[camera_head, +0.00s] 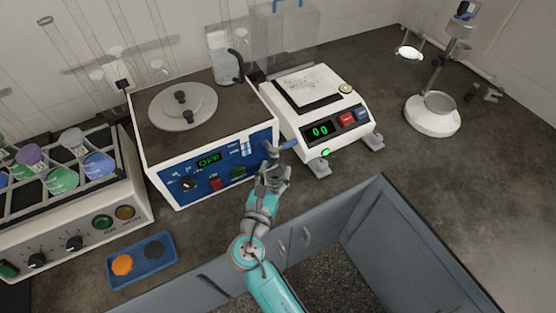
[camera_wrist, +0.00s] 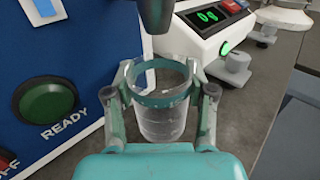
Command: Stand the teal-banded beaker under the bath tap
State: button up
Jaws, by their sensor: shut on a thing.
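The clear beaker with a teal band (camera_wrist: 160,118) is upright between the fingers of my gripper (camera_wrist: 160,98), which is shut on it. In the head view my gripper (camera_head: 273,178) is low in front of the bath's right front corner, and the beaker is hard to make out there. In the wrist view the tap's dark spout (camera_wrist: 155,14) is above and just beyond the beaker's mouth. I cannot tell whether the beaker's base touches the counter.
The counter (camera_head: 395,160) at right is largely clear.

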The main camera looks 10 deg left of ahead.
jog(key=shift+s+f, duration=0.1)
jog(key=shift+f, duration=0.25)
jog(key=o, duration=1.2)
jog(key=shift+r, duration=0.2)
jog(key=s, duration=0.4)
jog(key=s+a, duration=0.1)
jog(key=s, duration=0.3)
jog(key=s+a, duration=0.1)
jog(key=s, duration=0.2)
jog(key=shift+s+a, duration=0.2)
jog(key=shift+s, duration=0.2)
